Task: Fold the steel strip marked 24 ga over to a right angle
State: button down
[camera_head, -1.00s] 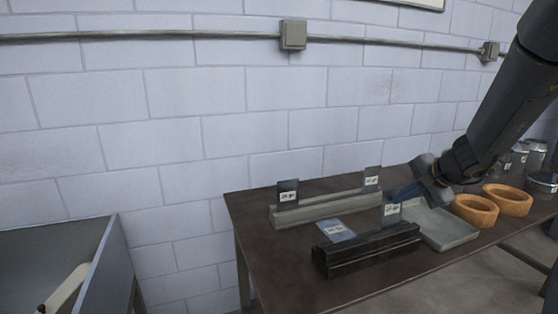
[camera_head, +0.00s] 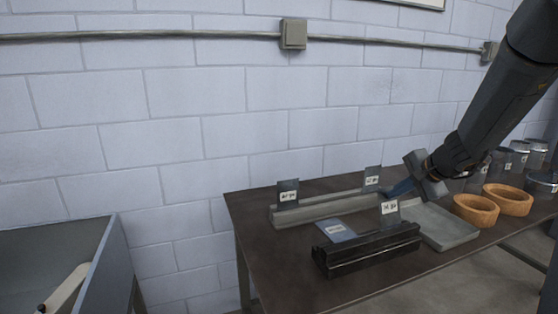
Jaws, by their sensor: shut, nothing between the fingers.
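Several small grey-blue steel strips carry white labels that are mostly too small to read surely. One strip (camera_head: 390,219) stands upright at the right end of the black slotted block (camera_head: 345,262); its label looks like 24 ga. Two more, a left strip (camera_head: 288,186) and a right strip (camera_head: 372,174), stand upright in the long grey rail (camera_head: 325,208) behind. A fourth strip (camera_head: 340,236) lies between rail and block. My gripper (camera_head: 395,190) is shut and empty, pointing left, just above and behind the strip in the black block. I cannot tell whether it touches it.
Two round wooden bowls, one left (camera_head: 476,217) and one right (camera_head: 508,201), and several metal-lidded jars (camera_head: 519,147) stand further right. The table (camera_head: 285,262) is bare at the front left. A brick wall rises behind.

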aim_at(387, 191)
jog(key=shift+w+a+r, duration=0.1)
jog(key=shift+w+r, duration=0.15)
jog(key=shift+w, duration=0.05)
jog(key=shift+w+a+f+b, duration=0.2)
jog(key=shift+w+f+b, duration=0.1)
jog(key=shift+w+b, duration=0.15)
jog(key=shift+f, duration=0.15)
jog(key=shift+w+a+f+b, duration=0.15)
jog(key=shift+w+f+b, duration=0.2)
jog(key=shift+f+b, duration=0.05)
jog(key=shift+f, duration=0.1)
dwell(0.3)
jog(key=shift+w+a+f, duration=0.1)
jog(key=shift+w+f, duration=0.1)
jog(key=shift+w, duration=0.05)
jog(key=shift+w+a+f+b, duration=0.1)
jog(key=shift+w+b, duration=0.15)
jog(key=shift+b, duration=0.15)
